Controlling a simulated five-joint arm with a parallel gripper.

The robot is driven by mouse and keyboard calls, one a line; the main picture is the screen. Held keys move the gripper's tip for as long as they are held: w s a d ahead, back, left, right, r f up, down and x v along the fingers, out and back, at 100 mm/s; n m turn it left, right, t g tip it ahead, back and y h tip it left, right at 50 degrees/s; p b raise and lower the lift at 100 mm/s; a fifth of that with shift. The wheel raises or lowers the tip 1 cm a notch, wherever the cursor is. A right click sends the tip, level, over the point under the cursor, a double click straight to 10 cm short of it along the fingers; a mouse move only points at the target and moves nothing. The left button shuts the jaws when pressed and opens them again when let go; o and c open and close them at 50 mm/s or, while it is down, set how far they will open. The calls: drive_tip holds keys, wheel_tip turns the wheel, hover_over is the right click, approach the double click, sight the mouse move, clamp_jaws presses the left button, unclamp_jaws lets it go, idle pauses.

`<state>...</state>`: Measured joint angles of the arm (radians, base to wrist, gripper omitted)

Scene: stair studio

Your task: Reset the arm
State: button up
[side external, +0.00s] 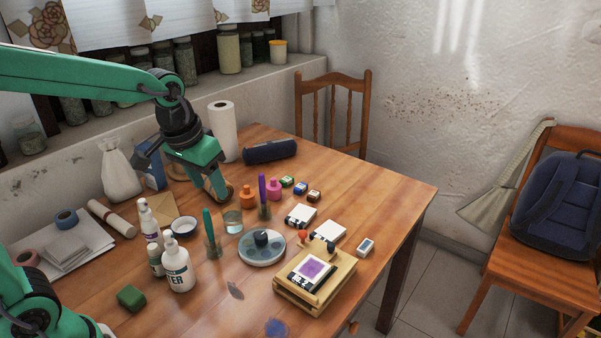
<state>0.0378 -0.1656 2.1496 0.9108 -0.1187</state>
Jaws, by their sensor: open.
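My green arm reaches in from the left in the side external view. My gripper (222,192) points down over the far left part of the wooden table (392,200), just left of an orange bottle (247,197). It is open. I see nothing held between its fingers. A small round brownish thing shows right by the fingertips, and I cannot tell whether they touch it. The gripper partly hides the things behind it.
White bottles (177,268), a glass (233,221) and a round palette (262,247) stand near the gripper. A wooden press (315,278) sits front right. The table's right side is clear.

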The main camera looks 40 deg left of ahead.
drive_tip(key=s+a+r+m+t, duration=0.1)
drive_tip(key=s+r+t, duration=0.1)
drive_tip(key=s, duration=1)
drive_tip(key=shift+a+r+t, duration=0.15)
drive_tip(key=shift+r+t, duration=0.05)
drive_tip(key=shift+t, duration=0.2)
idle(0.5)
